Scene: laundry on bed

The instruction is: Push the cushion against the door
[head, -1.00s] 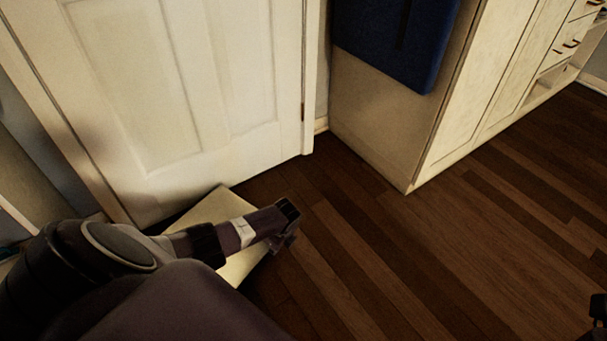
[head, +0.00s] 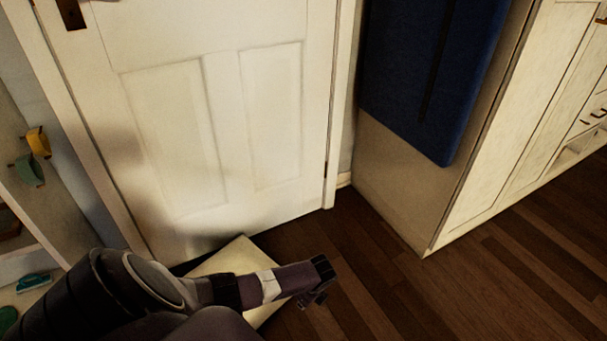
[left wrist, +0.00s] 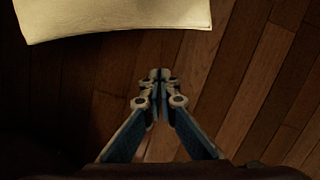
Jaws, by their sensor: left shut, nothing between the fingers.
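The cushion (head: 229,260) is pale cream and lies on the floor at the foot of the white door (head: 222,130) in the head view. My left arm crosses in front of it and hides part of it. The cushion's edge also shows at the top left of the left wrist view (left wrist: 115,15). My left gripper (head: 314,299) is just right of the cushion in the head view. In the left wrist view its fingers (left wrist: 160,76) are shut and empty over the wood floor, apart from the cushion in the picture. My right gripper is not in view.
A cream cabinet (head: 395,190) with a blue hanging cloth (head: 425,80) stands right of the door. Shelves with small coloured items (head: 30,170) are at the left edge. The dark wood floor (head: 380,285) is clear in front of the cabinet.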

